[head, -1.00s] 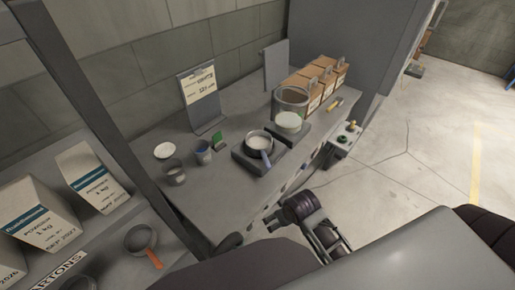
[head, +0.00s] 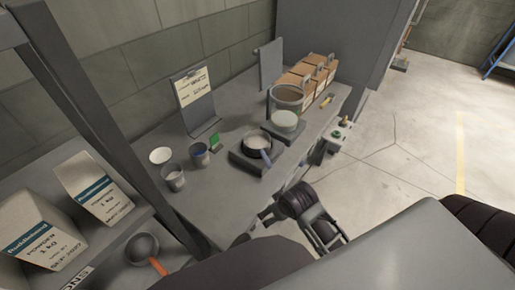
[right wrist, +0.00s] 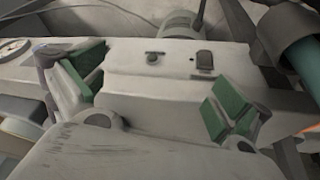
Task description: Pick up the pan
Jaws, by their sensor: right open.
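A dark round pan (head: 257,144) with pale contents sits on a small grey plate unit (head: 243,163) on the bench. Its blue-grey handle points toward the bench's front edge. A second pan-like vessel (head: 143,246) with an orange handle stands on the shelf at lower left. My right gripper (head: 325,237) is in front of the bench, below and right of the dark pan and apart from it. In the right wrist view its green-padded fingers (right wrist: 160,95) are spread with nothing held between them. My left gripper is not in view.
Brown boxes (head: 306,74), cups (head: 174,178) and a clipboard stand (head: 196,95) are also on the bench. Open floor lies at right.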

